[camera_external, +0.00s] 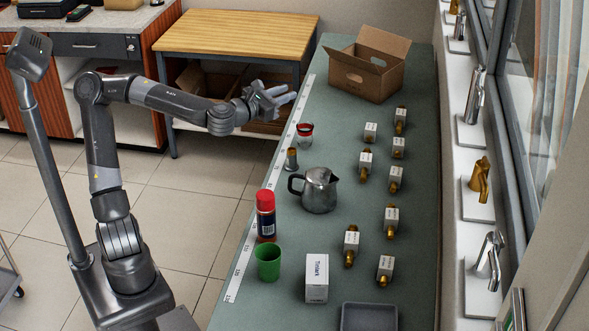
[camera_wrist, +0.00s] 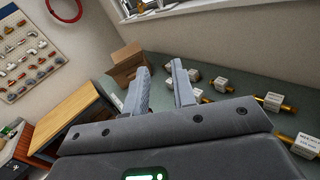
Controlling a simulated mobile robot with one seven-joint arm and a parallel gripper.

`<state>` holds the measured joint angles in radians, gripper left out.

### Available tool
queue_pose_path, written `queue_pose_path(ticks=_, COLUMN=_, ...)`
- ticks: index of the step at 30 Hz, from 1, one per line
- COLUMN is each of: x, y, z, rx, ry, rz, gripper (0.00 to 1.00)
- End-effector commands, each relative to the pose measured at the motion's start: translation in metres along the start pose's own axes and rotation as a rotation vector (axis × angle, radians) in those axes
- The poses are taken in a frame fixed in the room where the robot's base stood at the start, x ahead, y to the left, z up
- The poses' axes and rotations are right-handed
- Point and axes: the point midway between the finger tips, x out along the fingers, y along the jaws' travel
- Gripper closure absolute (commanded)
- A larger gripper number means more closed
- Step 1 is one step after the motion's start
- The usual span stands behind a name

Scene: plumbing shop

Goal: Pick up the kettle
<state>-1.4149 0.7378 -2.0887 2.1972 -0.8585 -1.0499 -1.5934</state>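The kettle (camera_external: 320,193) is a small metal pot with a lid, a spout and a dark handle on its left side. It stands upright on the green counter (camera_external: 345,135) in the external view. I cannot make it out in the wrist view. My gripper (camera_external: 287,98) is above the counter's left edge, up and to the left of the kettle and apart from it. In the wrist view its two grey fingers (camera_wrist: 160,88) stand apart with nothing between them.
A red-capped spray can (camera_external: 265,213), green cup (camera_external: 268,262), white box (camera_external: 317,278) and grey tray (camera_external: 369,317) stand in front of the kettle. A red-lidded jar (camera_external: 304,133) and brass fitting (camera_external: 291,160) stand behind it. Several tagged brass valves (camera_external: 390,220) line the right. A cardboard box (camera_external: 365,70) is at the back.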

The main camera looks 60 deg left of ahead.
Motion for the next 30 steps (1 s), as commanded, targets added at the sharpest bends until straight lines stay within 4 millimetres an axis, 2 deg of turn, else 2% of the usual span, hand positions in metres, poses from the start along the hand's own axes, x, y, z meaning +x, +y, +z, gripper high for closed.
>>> queue_pose_path(ticks=4, x=-0.012, y=0.033, z=0.011, rx=-0.118, ry=-0.009, rz=0.074, gripper=0.76)
queue_pose_path(ticks=6, x=-0.011, y=0.024, z=-0.014, rx=-0.100, ry=-0.004, rz=0.064, gripper=0.76)
queue_pose_path(ticks=20, x=-0.009, y=0.003, z=-0.132, rx=-0.097, ry=-0.004, rz=0.059, gripper=0.76)
queue_pose_path(ticks=23, x=-0.009, y=-0.003, z=-0.165, rx=-0.098, ry=-0.002, rz=0.057, gripper=0.76)
queue_pose_path(ticks=30, x=-0.008, y=-0.019, z=-0.256, rx=-0.103, ry=0.000, rz=0.054, gripper=0.76)
